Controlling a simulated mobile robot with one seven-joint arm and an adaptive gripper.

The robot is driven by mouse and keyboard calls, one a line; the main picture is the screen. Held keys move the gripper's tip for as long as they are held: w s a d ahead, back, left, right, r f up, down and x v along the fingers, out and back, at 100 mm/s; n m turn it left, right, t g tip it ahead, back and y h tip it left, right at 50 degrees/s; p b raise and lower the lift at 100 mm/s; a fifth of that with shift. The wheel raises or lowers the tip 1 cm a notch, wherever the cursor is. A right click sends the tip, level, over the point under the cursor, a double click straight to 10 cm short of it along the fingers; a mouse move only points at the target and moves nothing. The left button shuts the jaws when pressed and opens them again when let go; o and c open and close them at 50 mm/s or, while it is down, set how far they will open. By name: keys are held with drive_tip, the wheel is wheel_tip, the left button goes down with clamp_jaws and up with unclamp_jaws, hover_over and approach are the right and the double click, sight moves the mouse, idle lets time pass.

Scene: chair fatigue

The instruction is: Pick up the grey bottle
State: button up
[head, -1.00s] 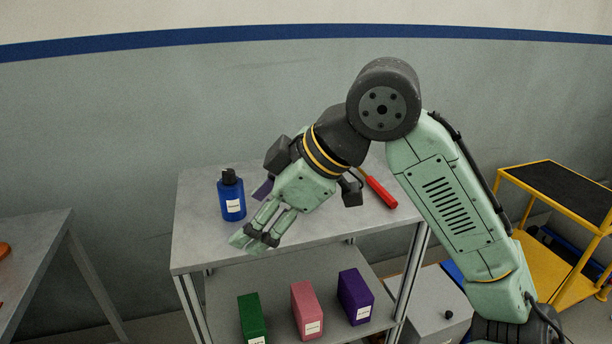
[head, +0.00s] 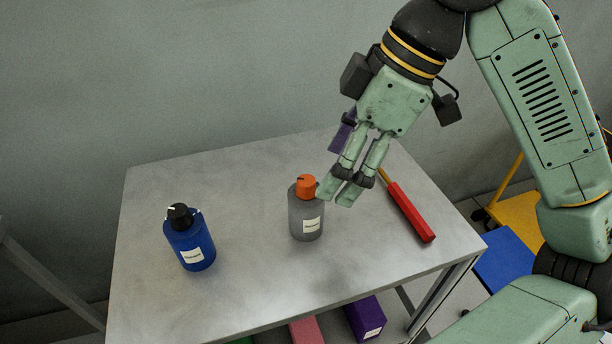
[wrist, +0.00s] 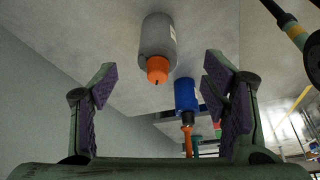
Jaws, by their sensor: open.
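The grey bottle (head: 306,217) with an orange cap stands upright on the metal table, near its middle. My gripper (head: 338,191) is close to the bottle's right side, by its cap, in the head view; I cannot tell whether it touches. In the wrist view the jaws (wrist: 160,110) are apart with nothing between them. The grey bottle (wrist: 157,48) shows there beyond the fingertips, its orange cap toward me.
A blue bottle (head: 190,240) with a black cap stands on the table to the left. A red-handled screwdriver (head: 408,212) lies to the right. The table top (head: 250,290) is bare at the front. Purple (head: 366,318) and pink (head: 306,331) boxes are on the lower shelf.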

sight(306, 208)
drive_tip(key=x, duration=0.5)
drive_tip(key=p+x, duration=0.1)
drive_tip(key=x, duration=0.4)
drive_tip(key=shift+w+a+f, duration=0.15)
drive_tip(key=shift+a+f, duration=0.15)
drive_tip(key=shift+c, duration=0.2)
clamp_jaws()
idle(0.4)
